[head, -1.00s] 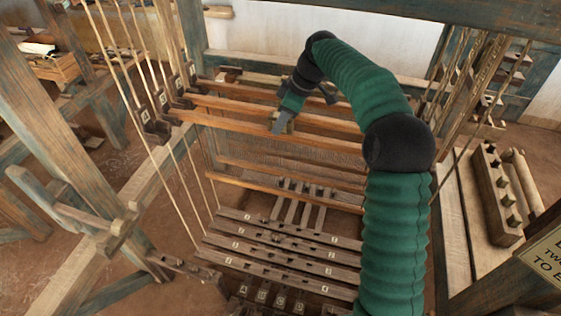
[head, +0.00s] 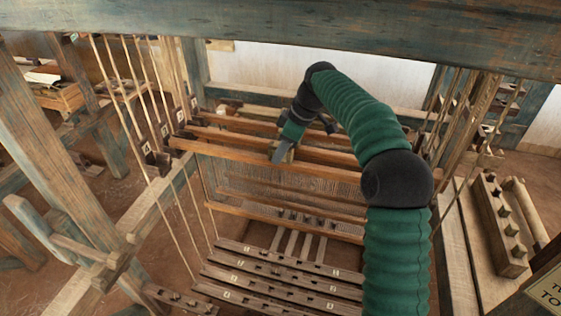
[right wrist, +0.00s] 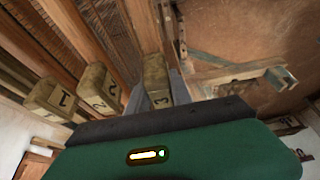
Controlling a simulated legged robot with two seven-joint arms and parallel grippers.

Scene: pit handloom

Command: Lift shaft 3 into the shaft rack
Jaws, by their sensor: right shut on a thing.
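Shaft 3 is a long orange-brown wooden bar (head: 225,152), the nearest of several parallel bars, with thin heddles below it. My right gripper (head: 283,151) reaches down onto its middle from the far side. In the right wrist view, a wooden block marked 3 (right wrist: 157,82) stands between my right gripper's two grey fingers (right wrist: 156,90), which are shut on it. Blocks marked 1 (right wrist: 55,97) and 2 (right wrist: 98,90) stand beside it. I cannot tell which part is the shaft rack. My left gripper is not in view.
Several numbered blocks (head: 155,160) hang on cords at the left ends of the bars. A thick blue-grey beam (head: 300,25) crosses above. Dark numbered slats (head: 270,270) lie below. A bench with a pegged block (head: 500,225) stands at right.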

